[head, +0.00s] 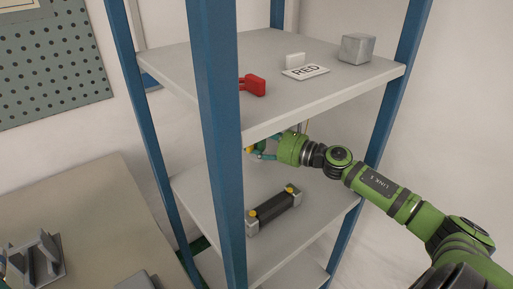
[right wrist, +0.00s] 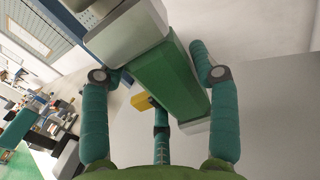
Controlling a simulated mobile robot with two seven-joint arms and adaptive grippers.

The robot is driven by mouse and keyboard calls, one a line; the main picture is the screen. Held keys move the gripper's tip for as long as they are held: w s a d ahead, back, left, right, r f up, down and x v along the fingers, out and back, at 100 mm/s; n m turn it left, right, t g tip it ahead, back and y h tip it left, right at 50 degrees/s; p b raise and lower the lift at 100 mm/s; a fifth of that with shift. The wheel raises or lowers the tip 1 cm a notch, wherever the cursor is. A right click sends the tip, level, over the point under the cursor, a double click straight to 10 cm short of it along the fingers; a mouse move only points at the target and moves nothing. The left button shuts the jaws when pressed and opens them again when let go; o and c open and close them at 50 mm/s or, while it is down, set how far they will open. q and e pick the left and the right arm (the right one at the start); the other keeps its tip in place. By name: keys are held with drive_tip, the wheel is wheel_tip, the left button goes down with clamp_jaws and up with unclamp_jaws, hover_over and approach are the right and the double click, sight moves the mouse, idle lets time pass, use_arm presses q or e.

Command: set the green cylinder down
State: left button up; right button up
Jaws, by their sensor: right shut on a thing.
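The green cylinder (right wrist: 172,88) is a green body with pale grey end blocks and a yellow part at its side, seen close up in the right wrist view. My right gripper (right wrist: 158,88) has its teal fingers shut around the green body. In the head view my right gripper (head: 262,149) reaches in under the top shelf, above the middle shelf (head: 205,188). There the blue post and the top shelf hide most of the cylinder. I cannot tell whether it touches the middle shelf. My left gripper is not in view.
A black cylinder (head: 273,212) with grey ends and yellow knobs lies on the middle shelf. A blue post (head: 217,130) stands in front.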

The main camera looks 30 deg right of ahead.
sight(263, 151)
wheel_tip(263, 151, down, 3)
drive_tip(key=shift+f+p, duration=0.1)
drive_tip(key=shift+p, duration=0.2)
drive_tip(key=shift+f, duration=0.15)
drive_tip(key=shift+f, duration=0.15)
drive_tip(key=o, duration=1.7)
drive_tip(key=shift+s, duration=0.1)
